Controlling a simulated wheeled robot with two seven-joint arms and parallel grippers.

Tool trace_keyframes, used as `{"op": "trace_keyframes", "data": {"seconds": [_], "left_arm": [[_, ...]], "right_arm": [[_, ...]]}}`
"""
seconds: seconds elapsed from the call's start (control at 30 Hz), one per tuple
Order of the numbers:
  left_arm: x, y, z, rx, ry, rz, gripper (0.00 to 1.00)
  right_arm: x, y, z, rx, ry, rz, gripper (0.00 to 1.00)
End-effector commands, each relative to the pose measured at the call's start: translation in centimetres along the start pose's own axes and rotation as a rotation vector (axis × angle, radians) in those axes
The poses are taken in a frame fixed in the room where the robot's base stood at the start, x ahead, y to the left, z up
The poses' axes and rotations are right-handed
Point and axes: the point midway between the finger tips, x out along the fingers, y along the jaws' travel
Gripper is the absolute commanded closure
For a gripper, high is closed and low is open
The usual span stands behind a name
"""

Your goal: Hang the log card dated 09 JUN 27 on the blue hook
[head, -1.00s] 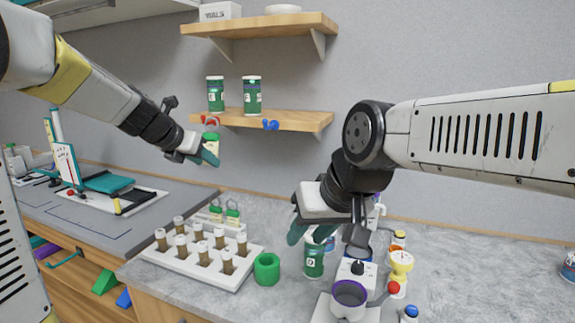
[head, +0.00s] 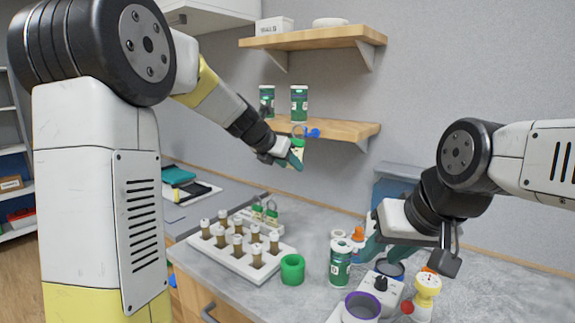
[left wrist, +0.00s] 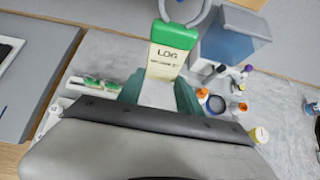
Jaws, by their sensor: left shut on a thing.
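My left gripper (head: 292,157) is shut on a log card with a green top, held just below the lower shelf. In the left wrist view the card (left wrist: 166,57) stands between the fingers, with "LOG" readable and the smaller print too blurred to read. A grey ring shows at its green top. The blue hook (head: 312,133) is on the front edge of the lower shelf, just above and right of the card. The red hook is not visible now. Other green-topped cards (head: 264,211) stand in a rack behind the vials. My right gripper (head: 372,246) is over the counter; its fingers are mostly hidden.
Green jars (head: 299,104) stand on the lower shelf (head: 350,131). A white vial rack (head: 238,262), a green cup (head: 292,269), a green jar (head: 340,262) and a purple-rimmed container (head: 362,306) crowd the counter. A blue-grey bin (head: 392,187) stands at the back.

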Motion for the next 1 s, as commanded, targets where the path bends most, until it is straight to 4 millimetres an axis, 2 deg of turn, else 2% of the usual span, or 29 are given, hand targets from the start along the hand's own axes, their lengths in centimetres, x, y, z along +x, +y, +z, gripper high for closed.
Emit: {"op": "trace_keyframes", "data": {"seconds": [0.87,1.0], "left_arm": [[4.5,-0.1,3.0,0.001,0.000,-0.001,1.00],[5.2,0.0,2.7,0.000,0.000,0.000,1.00]], "right_arm": [[0.0,0.0,0.0,0.000,0.000,0.000,0.64],[0.0,0.0,0.0,0.000,0.000,0.000,0.64]]}}
